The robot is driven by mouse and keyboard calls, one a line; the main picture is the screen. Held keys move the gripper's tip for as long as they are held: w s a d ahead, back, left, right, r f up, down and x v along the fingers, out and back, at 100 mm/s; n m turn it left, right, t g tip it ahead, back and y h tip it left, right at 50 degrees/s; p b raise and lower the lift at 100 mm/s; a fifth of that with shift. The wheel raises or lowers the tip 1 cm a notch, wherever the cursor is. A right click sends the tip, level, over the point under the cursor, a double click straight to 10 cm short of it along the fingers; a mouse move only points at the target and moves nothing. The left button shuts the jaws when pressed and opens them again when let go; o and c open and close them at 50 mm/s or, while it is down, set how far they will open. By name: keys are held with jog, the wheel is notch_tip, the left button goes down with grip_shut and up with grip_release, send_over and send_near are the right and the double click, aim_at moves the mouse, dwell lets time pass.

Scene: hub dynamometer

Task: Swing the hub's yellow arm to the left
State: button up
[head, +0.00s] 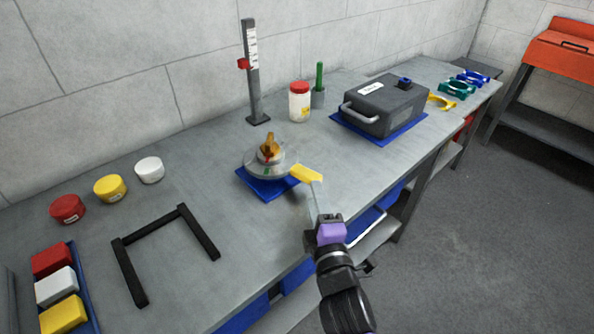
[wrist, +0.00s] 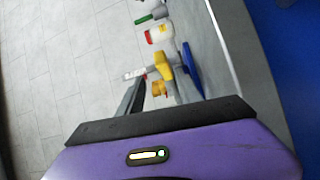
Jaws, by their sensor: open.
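The hub (head: 259,172) is a round grey disc on a blue base (head: 262,188), with an orange knob (head: 268,148) on top. Its yellow arm (head: 304,173) points right, toward the front edge of the bench; it also shows in the wrist view (wrist: 164,66). My gripper (head: 318,190) is open at the outer end of the yellow arm, coming from the front right. I cannot tell whether the fingers touch the arm. In the wrist view my purple gripper body fills the bottom and the fingertips are not clear.
A post with a red slider (head: 252,80) stands behind the hub. A red-lidded jar (head: 299,103) and a grey case (head: 380,108) stand right of it. A black frame (head: 128,270) lies left, near several tubs and blocks. Bench between frame and hub is clear.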

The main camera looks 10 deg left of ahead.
aim_at(310, 178)
jog(key=shift+w+d+f+n, duration=0.15)
jog(key=shift+f+n, duration=0.2)
jog(key=shift+n, duration=0.25)
jog(key=shift+b+x, duration=1.25)
jog(key=shift+x, duration=2.6)
jog(key=shift+d+f, duration=0.1)
grip_shut()
